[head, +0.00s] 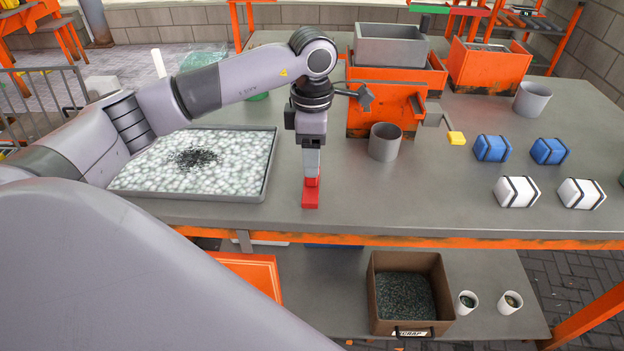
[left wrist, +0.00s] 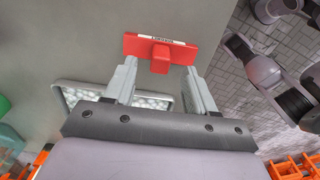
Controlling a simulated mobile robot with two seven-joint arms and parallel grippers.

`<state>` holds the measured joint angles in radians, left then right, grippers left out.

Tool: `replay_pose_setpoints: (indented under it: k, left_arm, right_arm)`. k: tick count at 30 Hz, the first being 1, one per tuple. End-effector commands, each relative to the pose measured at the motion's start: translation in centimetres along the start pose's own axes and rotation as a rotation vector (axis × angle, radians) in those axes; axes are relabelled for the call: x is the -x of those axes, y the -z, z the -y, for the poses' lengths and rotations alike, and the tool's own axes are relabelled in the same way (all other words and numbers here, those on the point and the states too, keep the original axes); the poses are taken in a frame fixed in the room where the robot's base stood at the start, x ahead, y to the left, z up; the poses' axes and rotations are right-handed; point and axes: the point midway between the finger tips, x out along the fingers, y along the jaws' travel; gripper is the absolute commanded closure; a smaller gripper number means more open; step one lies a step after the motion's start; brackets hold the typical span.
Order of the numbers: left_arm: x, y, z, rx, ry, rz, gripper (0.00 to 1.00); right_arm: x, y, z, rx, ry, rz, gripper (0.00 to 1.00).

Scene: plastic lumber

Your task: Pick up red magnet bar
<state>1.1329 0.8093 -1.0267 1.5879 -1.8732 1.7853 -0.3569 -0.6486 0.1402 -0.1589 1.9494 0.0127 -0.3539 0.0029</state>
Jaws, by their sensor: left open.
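The red magnet bar (head: 310,199) lies on the grey table near its front edge, with a raised red block on top. In the left wrist view the bar (left wrist: 187,52) is a flat red plate with a printed label strip and a small red grip block (left wrist: 160,58) in the middle. My left gripper (head: 312,173) points down right over it. In the left wrist view its two fingers (left wrist: 161,68) are spread, one on each side of the grip block, with gaps visible. Whether the fingertips reach down beside the block is hard to tell. My right gripper is out of view.
A tray of pale flakes with dark bits (head: 262,184) lies left of the bar. Table around the bar is clear.

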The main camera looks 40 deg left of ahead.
Motion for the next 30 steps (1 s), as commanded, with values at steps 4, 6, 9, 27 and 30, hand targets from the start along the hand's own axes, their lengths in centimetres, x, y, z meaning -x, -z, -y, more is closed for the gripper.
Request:
replay_pose_setpoints:
  k: [4, 6, 9, 27, 30]
  left_arm:
    - [-2.2, 0.3, 0.1, 0.002, 0.004, -0.002, 0.45]
    - [-3.3, 0.3, 0.1, 0.001, 0.004, -0.001, 0.45]
    - [-4.1, 0.2, 0.1, -0.001, 0.002, 0.001, 0.45]
    - [-4.2, 0.1, 0.0, 0.000, 0.000, 0.004, 1.00]
    - [-4.2, 0.1, 0.0, 0.000, 0.000, 0.004, 1.00]
  right_arm:
    - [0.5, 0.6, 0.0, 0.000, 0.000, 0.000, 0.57]
    - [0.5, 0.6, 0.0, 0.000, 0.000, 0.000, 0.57]
    - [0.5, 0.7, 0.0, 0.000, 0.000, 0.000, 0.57]
    - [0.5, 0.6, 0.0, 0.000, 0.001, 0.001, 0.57]
    - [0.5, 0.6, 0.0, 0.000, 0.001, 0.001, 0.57]
